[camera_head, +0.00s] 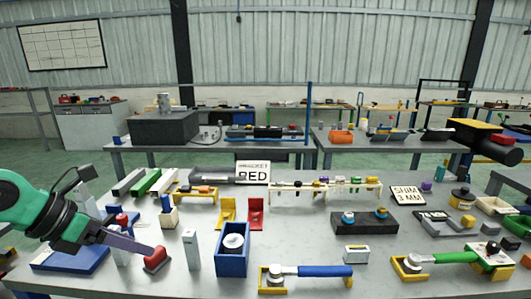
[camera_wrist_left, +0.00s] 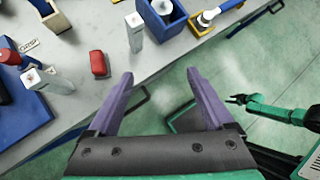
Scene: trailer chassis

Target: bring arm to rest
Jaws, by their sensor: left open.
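My left gripper (camera_head: 140,247) comes in from the left in the head view, and its purple fingers overlap the line of sight to a red block (camera_head: 155,260). In the left wrist view its two fingers (camera_wrist_left: 160,75) are spread wide with nothing between them. They hang over the table's front edge and the green floor, and the red block (camera_wrist_left: 98,63) stands apart to their left. My right arm shows at the right of the left wrist view, with its small dark gripper (camera_wrist_left: 236,100) over the floor; its jaw state is unclear. The head view does not show the right gripper.
The grey table (camera_head: 340,225) is crowded. A blue box (camera_head: 233,262), a light upright block (camera_head: 191,250) and a blue-handled tool (camera_head: 325,271) stand near the front. A blue tray (camera_head: 70,262) lies at the left. Open floor (camera_wrist_left: 150,120) shows before the table.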

